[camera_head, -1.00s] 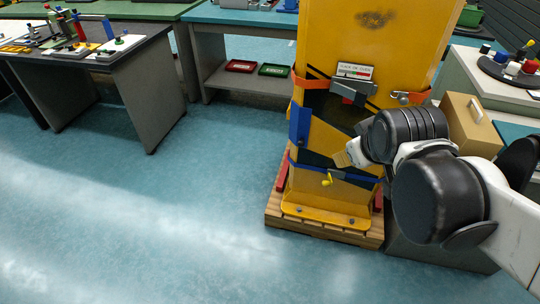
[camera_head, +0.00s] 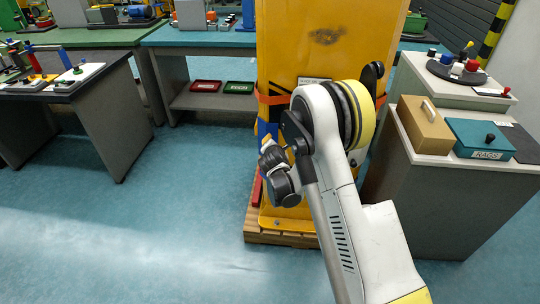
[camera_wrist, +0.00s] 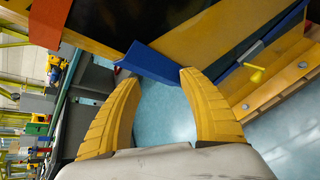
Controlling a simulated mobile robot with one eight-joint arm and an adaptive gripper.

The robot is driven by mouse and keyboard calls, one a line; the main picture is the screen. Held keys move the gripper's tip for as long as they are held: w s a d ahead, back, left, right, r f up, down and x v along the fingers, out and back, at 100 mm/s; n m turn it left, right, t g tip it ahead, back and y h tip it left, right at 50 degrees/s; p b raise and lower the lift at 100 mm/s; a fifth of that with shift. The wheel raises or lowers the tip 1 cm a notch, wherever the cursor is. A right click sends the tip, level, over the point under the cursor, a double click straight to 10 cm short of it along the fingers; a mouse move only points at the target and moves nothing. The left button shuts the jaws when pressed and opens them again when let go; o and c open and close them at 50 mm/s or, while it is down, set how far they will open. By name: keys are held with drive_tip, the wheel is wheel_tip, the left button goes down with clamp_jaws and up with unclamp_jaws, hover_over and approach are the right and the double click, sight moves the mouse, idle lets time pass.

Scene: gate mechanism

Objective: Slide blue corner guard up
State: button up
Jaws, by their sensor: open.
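The blue corner guard (camera_head: 266,130) is on the left front corner of the yellow cabinet (camera_head: 330,30), mostly hidden behind my arm in the head view. In the wrist view the blue corner guard (camera_wrist: 150,62) lies just beyond my fingertips, its end reaching toward the gap between them. My gripper (camera_wrist: 160,82) has two yellow fingers spread apart, with nothing held between them. In the head view my gripper (camera_head: 266,143) is at the cabinet's left corner, close to the guard. I cannot tell whether a finger touches it.
An orange strap (camera_head: 272,99) crosses the cabinet above the guard. The cabinet stands on a wooden pallet (camera_head: 280,239). Floor to the left is clear; a grey cabinet (camera_head: 430,190) stands right.

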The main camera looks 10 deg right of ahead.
wheel_tip(320, 180, down, 12)
drive_tip(key=a+n+t, duration=0.1)
drive_tip(key=a+n, duration=0.1)
drive_tip(key=n, duration=0.4)
drive_tip(key=b+x, duration=0.1)
drive_tip(key=x, duration=0.4)
drive_tip(key=b+x, duration=0.2)
drive_tip(key=x, duration=0.4)
drive_tip(key=shift+w+d+r+b, duration=0.1)
drive_tip(key=shift+d+b, duration=0.15)
drive_tip(key=shift+b, duration=0.05)
